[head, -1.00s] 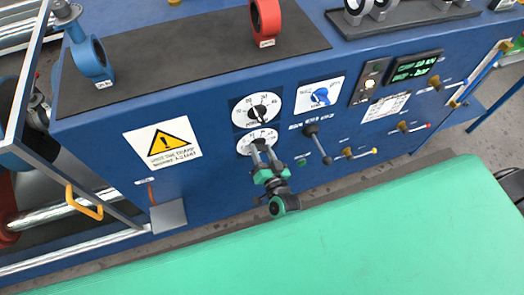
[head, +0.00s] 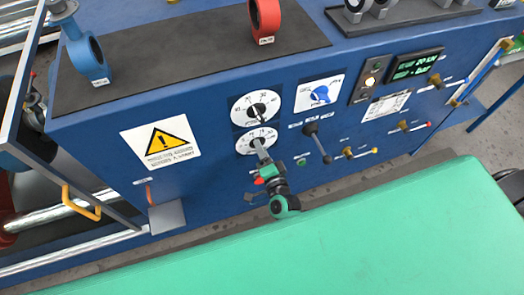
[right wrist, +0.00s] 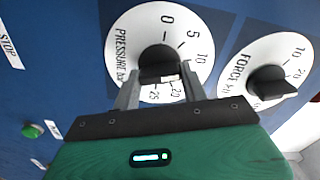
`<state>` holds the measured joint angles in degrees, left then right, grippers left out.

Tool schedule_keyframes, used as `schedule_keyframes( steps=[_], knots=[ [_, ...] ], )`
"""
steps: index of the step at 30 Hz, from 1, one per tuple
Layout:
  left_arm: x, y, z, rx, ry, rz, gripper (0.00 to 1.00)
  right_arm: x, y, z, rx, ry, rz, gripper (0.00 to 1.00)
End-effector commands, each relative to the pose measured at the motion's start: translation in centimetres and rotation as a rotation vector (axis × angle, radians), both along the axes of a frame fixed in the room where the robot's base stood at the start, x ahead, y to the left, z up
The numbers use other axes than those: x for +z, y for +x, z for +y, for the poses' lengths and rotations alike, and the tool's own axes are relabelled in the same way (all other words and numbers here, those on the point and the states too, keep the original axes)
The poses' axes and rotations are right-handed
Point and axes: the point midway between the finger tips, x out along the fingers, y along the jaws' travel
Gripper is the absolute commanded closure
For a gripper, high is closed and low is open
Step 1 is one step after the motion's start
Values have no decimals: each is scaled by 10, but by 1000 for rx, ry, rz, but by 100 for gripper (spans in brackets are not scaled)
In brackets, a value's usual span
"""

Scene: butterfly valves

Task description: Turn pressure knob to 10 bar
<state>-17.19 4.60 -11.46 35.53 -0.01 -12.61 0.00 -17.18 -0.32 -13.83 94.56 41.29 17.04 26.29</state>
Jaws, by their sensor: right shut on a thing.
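The pressure knob (right wrist: 159,62) is a dark knob on a round white dial marked PRESSURE bar (right wrist: 196,75), with 0, 5, 10, 20 and 25 readable. My right gripper (right wrist: 160,88) is shut on the knob, one finger on each side. A white mark on the knob faces the 20 to 25 side of the dial in the right wrist view. In the head view the pressure dial (head: 243,142) is the lower of two dials, and my right gripper (head: 263,152) reaches it from below and partly covers it. My left gripper is out of view.
The force knob (right wrist: 271,83) sits close beside it on its own dial, above it in the head view (head: 256,109). A blue selector (head: 320,95), a black lever (head: 317,142) and a green display (head: 414,67) are further right on the blue panel. A warning sign (head: 160,142) is left.

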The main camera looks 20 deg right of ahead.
Motion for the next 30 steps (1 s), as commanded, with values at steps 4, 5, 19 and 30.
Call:
schedule_keyframes(
  steps=[4,5,19,30],
  knots=[
    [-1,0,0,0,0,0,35,-1,0,0,0,18,2,79],
    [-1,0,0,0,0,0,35,-1,0,0,0,20,2,79],
    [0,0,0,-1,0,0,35,0,0,0,0,22,2,37],
    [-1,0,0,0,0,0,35,-1,-3,0,0,22,2,35]
  ],
)
